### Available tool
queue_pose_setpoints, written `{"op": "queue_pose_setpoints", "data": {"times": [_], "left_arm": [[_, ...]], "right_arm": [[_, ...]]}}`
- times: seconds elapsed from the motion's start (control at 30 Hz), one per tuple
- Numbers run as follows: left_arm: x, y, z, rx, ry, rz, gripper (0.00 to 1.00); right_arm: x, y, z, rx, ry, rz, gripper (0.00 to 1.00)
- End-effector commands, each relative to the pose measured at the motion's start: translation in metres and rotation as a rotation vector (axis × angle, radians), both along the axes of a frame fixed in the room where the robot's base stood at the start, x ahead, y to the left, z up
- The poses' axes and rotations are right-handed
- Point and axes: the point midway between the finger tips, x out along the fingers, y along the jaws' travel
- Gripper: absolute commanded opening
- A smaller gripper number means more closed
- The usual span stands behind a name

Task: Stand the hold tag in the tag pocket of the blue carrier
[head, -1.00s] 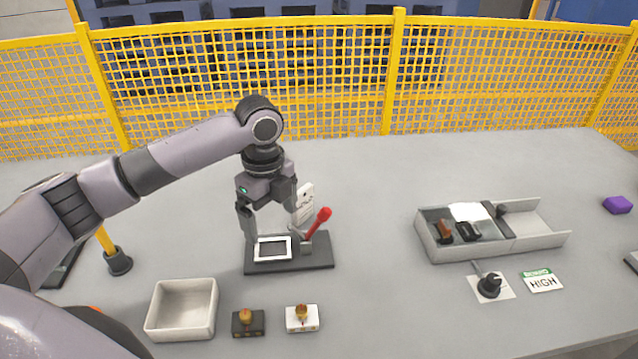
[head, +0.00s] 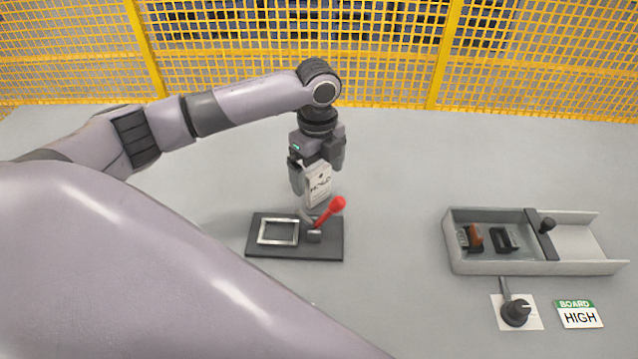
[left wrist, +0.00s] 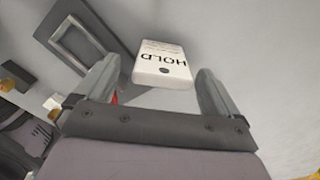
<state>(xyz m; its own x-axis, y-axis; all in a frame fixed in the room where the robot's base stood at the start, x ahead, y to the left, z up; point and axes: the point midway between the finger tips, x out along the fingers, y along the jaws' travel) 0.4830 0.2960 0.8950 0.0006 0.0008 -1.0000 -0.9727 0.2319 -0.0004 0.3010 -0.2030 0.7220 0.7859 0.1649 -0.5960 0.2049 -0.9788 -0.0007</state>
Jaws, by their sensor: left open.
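The hold tag (head: 319,186) is a white plate marked HOLD, standing upright behind the dark base plate with the red lever. My left gripper (head: 316,172) points down over the tag, open. In the left wrist view the tag (left wrist: 162,66) lies between the two open fingers, its lettering upside down and a dark hole near its edge. My right gripper is not in view.
The dark base plate (head: 262,252) carries a metal frame (head: 278,243) and a red-handled lever (head: 329,211). A grey tray (head: 452,242) holding small parts stands at right, with a black knob (head: 515,313) and a BOARD HIGH sign (head: 579,314) before it. Yellow mesh fencing bounds the back.

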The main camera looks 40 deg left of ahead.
Motion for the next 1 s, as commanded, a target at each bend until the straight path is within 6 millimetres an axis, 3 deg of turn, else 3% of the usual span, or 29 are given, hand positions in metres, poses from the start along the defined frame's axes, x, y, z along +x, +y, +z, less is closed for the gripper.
{"op": "queue_pose_setpoints", "data": {"times": [0.2, 0.47, 0.63, 0.77, 1.0], "left_arm": [[0.001, 0.001, -0.027, 0.0, 0.001, -0.002, 0.96], [0.002, 0.001, -0.029, 0.0, 0.0, -0.002, 0.96], [0.002, 0.001, -0.029, 0.0, 0.0, -0.002, 0.4], [0.002, 0.001, -0.029, 0.0, 0.0, -0.001, 0.32], [0.002, 0.001, -0.027, 0.0, -0.001, -0.001, 0.32]], "right_arm": [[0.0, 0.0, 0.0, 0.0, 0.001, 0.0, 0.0], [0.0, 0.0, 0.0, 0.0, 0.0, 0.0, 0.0], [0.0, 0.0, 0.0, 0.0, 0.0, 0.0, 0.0], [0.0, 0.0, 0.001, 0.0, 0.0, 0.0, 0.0], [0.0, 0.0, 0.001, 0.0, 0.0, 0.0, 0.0]]}}
